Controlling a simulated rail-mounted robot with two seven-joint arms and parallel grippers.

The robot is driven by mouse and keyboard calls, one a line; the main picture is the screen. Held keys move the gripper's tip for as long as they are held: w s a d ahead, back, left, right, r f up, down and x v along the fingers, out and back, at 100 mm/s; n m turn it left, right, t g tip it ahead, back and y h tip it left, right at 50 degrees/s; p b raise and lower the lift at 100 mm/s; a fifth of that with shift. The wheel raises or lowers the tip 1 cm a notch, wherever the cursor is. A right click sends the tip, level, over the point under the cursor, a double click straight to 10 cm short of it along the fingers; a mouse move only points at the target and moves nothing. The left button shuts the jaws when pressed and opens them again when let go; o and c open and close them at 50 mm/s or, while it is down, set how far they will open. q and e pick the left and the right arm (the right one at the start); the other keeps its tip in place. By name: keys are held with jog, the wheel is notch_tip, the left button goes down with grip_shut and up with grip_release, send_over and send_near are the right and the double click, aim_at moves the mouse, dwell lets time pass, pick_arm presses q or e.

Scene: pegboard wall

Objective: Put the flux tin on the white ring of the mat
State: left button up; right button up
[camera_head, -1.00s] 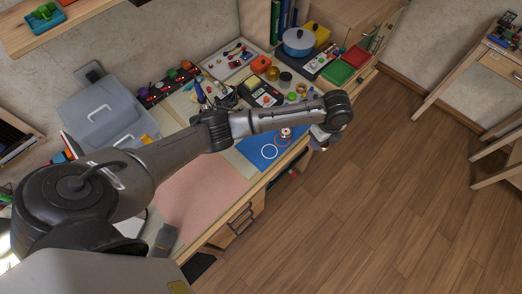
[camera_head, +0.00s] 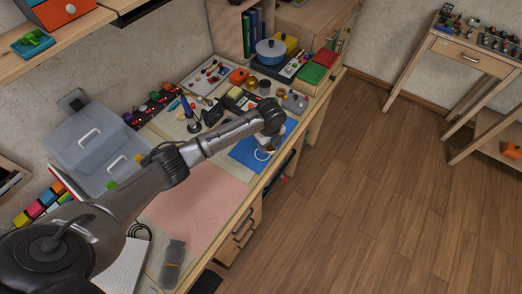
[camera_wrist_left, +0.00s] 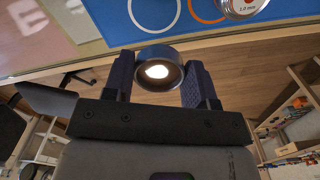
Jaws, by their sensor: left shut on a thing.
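My left gripper (camera_wrist_left: 158,78) is shut on a small round metal tin, the flux tin (camera_wrist_left: 160,54), with a bright glare on its face. In the head view the left gripper (camera_head: 268,143) is over or beside the right part of the blue mat (camera_head: 243,158), and the tin cannot be made out there. The white ring (camera_head: 263,154) is partly visible close to the gripper. In the wrist view the white ring (camera_wrist_left: 155,27) lies past the tin, with a gap between them. My right gripper is not in view.
A round silver item marked 1.0 mm (camera_wrist_left: 243,8) stands by the orange ring (camera_wrist_left: 205,20) of the mat. The pink mat (camera_head: 200,210) is clear. The desk's front edge is close.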

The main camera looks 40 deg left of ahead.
pick_arm(q)
jog(key=a+f, duration=0.1)
jog(key=a, duration=0.2)
jog(key=shift+s+f, duration=0.2)
jog(key=shift+f, duration=0.2)
jog(key=shift+f+b, duration=0.75)
jog(key=shift+f, duration=1.3)
jog(key=shift+a, duration=0.1)
jog(key=o, duration=0.9)
jog(key=shift+f, duration=0.1)
jog(key=shift+o, duration=0.2)
